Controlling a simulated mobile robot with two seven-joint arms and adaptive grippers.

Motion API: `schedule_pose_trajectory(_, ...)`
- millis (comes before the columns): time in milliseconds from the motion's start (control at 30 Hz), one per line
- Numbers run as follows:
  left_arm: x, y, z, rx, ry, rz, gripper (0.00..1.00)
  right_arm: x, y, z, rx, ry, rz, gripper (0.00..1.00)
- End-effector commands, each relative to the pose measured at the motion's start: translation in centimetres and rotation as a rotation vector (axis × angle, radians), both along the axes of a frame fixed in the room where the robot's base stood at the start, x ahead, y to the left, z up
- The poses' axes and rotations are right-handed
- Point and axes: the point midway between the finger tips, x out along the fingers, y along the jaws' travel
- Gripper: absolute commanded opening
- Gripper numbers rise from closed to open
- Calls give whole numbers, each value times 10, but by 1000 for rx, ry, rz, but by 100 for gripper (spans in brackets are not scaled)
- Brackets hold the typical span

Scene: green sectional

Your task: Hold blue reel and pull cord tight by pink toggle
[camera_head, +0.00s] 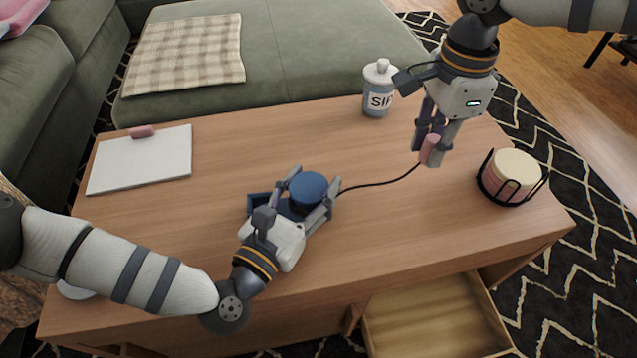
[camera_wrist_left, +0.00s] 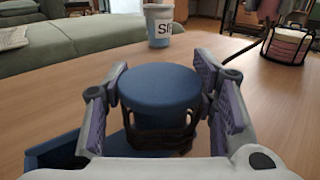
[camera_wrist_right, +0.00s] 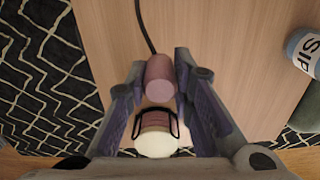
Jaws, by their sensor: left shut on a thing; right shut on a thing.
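The blue reel (camera_head: 308,189) stands on the wooden table with dark cord wound around its lower part. My left gripper (camera_head: 305,196) is shut on it, one finger on each side, as the left wrist view also shows the reel (camera_wrist_left: 160,88) between the pads. A dark cord (camera_head: 380,184) runs from the reel to the right, with a slight sag, up to the pink toggle (camera_head: 430,150). My right gripper (camera_head: 432,150) is shut on the toggle above the right part of the table. In the right wrist view the toggle (camera_wrist_right: 160,76) sits between the fingers.
A blue tray (camera_head: 257,204) lies beside the reel, partly hidden by my left gripper. A labelled jar (camera_head: 378,88) stands at the back, a candle in a black wire holder (camera_head: 511,178) at the right. A white clipboard (camera_head: 140,160) lies left. An open drawer (camera_head: 435,318) juts out in front.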

Motion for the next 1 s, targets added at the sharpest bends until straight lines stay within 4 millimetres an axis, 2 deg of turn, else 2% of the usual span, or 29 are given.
schedule_pose_trajectory(267, 0, 0, -1, 0, 1, 0, 23, 0, 0, -3, 0, 1, 0, 0)
schedule_pose_trajectory(1000, 0, 0, -1, 0, 1, 0, 23, 0, 0, -48, 0, 0, 0, 0)
